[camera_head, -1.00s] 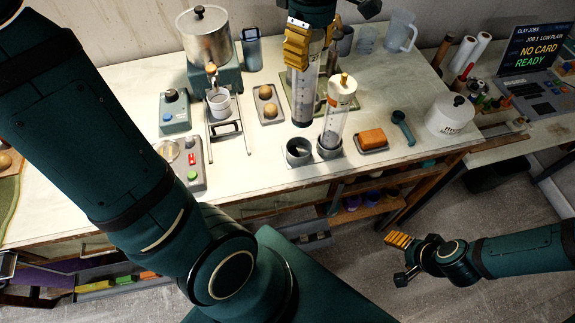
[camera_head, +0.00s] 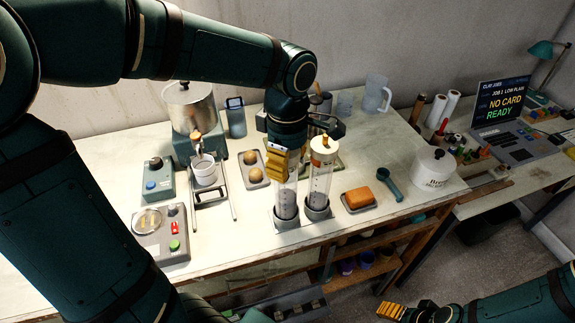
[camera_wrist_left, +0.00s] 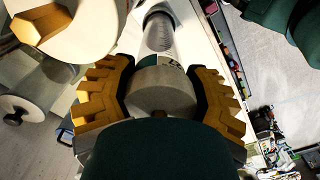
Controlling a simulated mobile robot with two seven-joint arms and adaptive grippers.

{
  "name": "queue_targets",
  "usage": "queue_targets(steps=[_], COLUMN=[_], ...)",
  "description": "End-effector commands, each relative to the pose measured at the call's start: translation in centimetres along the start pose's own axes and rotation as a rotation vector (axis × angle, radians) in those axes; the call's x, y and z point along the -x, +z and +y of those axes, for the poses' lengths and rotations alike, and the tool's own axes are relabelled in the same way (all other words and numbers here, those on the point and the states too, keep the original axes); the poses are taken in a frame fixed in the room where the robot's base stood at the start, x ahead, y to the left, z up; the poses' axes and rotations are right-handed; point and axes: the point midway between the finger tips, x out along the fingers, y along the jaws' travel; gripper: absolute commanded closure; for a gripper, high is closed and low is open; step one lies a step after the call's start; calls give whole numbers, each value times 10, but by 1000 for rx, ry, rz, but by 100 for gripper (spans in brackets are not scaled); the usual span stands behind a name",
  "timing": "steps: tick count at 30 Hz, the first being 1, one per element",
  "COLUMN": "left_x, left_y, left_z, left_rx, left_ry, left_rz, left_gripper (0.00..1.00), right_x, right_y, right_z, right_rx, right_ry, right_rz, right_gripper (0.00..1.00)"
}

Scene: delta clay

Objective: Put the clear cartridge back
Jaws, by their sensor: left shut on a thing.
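My left gripper (camera_head: 283,163) reaches down from above, its yellow fingers shut around the top of a clear cartridge (camera_head: 287,190). The cartridge is upright, its lower end inside the left grey cup (camera_head: 285,222); whether it touches bottom is hidden. In the left wrist view, the fingers (camera_wrist_left: 162,92) flank its pale round cap (camera_wrist_left: 163,88), and its tube (camera_wrist_left: 160,38) runs down to the cup. A second clear cartridge (camera_head: 320,183) with a white cap and an orange-yellow knob stands in the right cup (camera_head: 317,212). My right gripper (camera_head: 392,311) is at the bottom right edge, partly cut off.
An orange block on a tray (camera_head: 357,197) and a teal scoop (camera_head: 389,185) lie right of the cups. A tray with two tan balls (camera_head: 251,168) and a metal pot (camera_head: 193,107) are left. A white lidded jar (camera_head: 432,168) stands right. The table front is mostly clear.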

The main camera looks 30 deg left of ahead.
Motion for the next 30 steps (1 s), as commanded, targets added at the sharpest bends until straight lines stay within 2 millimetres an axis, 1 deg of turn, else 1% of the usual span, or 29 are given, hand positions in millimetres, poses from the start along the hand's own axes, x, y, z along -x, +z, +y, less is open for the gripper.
queue_targets(steps=[1,2,8,13,14,15,16,26,28,30], left_x=[-6,-7,-6,-11,-10,-10,-10,-8,-4,3], left_y=[0,0,0,0,0,0,0,0,0,0], left_z=[0,0,0,0,0,0,0,0,0,1], left_rx=[0,0,0,0,0,0,0,0,0,0], left_ry=[-1,0,2,2,1,1,1,1,1,3], left_rz=[0,0,0,0,0,0,0,0,0,0], left_gripper=[90,90,90,90,33,19,9,9,9,9], right_x=[-2,-2,-1,-5,-4,-4,-4,-2,0,1], right_y=[1,1,1,2,2,2,2,1,1,0], right_z=[1,1,0,2,2,1,1,1,0,0], right_rx=[0,0,0,1,1,1,1,1,0,0], right_ry=[0,0,0,0,0,0,0,0,0,0], right_rz=[-1,-2,-2,-4,-4,-4,-4,-3,-2,0], right_gripper=[35,35,35,35,35,35,35,35,35,35])
